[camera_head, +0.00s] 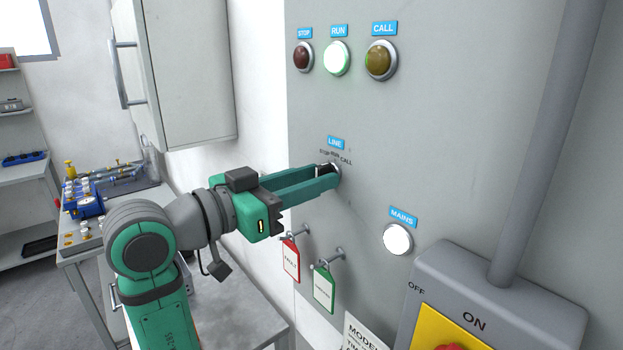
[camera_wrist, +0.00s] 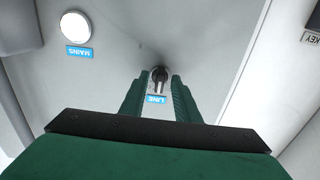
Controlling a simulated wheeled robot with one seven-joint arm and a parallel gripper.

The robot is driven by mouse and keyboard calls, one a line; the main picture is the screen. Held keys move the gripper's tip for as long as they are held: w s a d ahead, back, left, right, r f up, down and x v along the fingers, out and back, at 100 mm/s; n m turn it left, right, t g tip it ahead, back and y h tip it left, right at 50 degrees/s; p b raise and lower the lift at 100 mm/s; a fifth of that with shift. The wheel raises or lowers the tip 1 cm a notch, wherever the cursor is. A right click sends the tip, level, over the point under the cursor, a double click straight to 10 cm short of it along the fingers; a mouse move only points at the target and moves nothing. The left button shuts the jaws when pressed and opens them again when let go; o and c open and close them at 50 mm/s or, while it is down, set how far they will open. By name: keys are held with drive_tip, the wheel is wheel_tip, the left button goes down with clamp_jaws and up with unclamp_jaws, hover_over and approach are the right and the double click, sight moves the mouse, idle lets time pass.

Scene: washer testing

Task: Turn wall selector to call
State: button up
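The wall selector (camera_head: 335,169) is a small dark knob with a metal ring on the grey panel, under a blue LINE label (camera_head: 335,142). STOP, RUN and CALL are printed around its top. My gripper (camera_head: 328,177) reaches it from the left, partly hiding it in the head view. In the wrist view, the selector (camera_wrist: 159,75) lies between the tips of my gripper (camera_wrist: 160,80), with a gap visible on each side. The fingers are apart. The knob's handle seems to point toward the LINE label, near RUN.
Above, the RUN lamp (camera_head: 337,58) glows; the STOP lamp (camera_head: 303,56) and CALL lamp (camera_head: 381,60) look dim. The MAINS lamp (camera_head: 398,239) is lit. Red (camera_head: 291,260) and green (camera_head: 324,288) tags hang below my gripper. A grey switch box (camera_head: 540,318) projects at lower right.

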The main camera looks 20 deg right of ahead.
clamp_jaws()
drive_tip(key=shift+m, duration=4.5)
unclamp_jaws()
